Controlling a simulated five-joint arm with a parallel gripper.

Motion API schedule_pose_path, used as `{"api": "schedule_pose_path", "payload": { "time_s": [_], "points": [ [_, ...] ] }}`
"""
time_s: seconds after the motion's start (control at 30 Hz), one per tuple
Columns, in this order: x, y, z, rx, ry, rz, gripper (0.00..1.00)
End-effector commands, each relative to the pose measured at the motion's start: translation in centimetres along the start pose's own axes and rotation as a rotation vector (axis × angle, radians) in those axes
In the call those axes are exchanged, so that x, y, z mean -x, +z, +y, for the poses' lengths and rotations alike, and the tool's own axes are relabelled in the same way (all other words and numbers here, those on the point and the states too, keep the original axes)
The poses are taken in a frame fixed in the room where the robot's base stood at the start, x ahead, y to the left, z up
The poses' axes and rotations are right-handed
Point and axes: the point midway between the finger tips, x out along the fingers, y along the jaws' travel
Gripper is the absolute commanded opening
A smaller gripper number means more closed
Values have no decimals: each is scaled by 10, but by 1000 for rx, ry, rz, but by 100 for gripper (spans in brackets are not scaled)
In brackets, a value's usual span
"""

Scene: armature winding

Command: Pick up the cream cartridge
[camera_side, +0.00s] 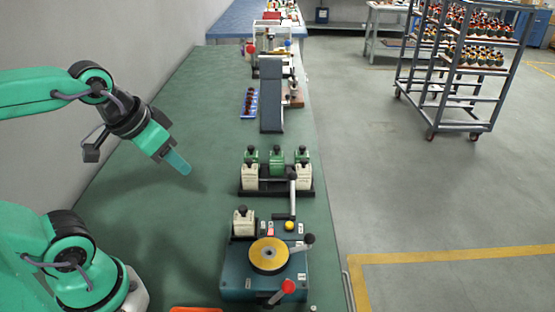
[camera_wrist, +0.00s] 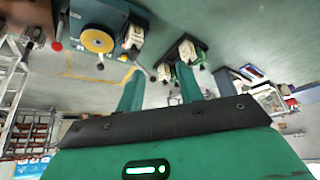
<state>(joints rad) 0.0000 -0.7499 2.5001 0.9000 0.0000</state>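Two cream cartridges with black knobs stand upright in the front row of a black rack, one at the left (camera_side: 249,176) and one at the right (camera_side: 303,177). Another cream cartridge (camera_side: 243,223) stands at the back left of the blue-grey winding machine (camera_side: 235,283). My gripper (camera_side: 181,164) is in the air over the green bench, left of and apart from the rack. In the wrist view, its two fingers (camera_wrist: 160,90) are spread with nothing between them. That view also shows cream on the machine (camera_wrist: 133,36) and in the rack (camera_wrist: 186,51). I cannot tell which cartridge is meant.
Green cartridges (camera_side: 277,157) stand in the rack's back row. A crank handle (camera_side: 309,239), a yellow disc (camera_side: 268,255) and a red-knobbed lever (camera_side: 287,287) are on the machine. A dark sloped chute (camera_side: 271,95) stands behind the rack. The bench left of the rack is clear.

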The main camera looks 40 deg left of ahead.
Motion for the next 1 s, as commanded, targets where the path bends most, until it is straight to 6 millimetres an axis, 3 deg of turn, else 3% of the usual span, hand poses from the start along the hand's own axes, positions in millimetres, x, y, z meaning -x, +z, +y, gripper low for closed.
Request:
{"api": "schedule_pose_path", "payload": {
  "time_s": [0.03, 0.2, 0.23, 0.67, 1.0],
  "points": [
    [0, 0, 0, 0, 0, 0, 36],
    [0, 0, 0, 0, 0, 0, 70],
    [0, 0, 0, 0, 0, 0, 72],
    [-2, -3, 2, 0, 3, -14, 72],
    [-24, -20, 14, 2, 20, -135, 72]
  ]
}}
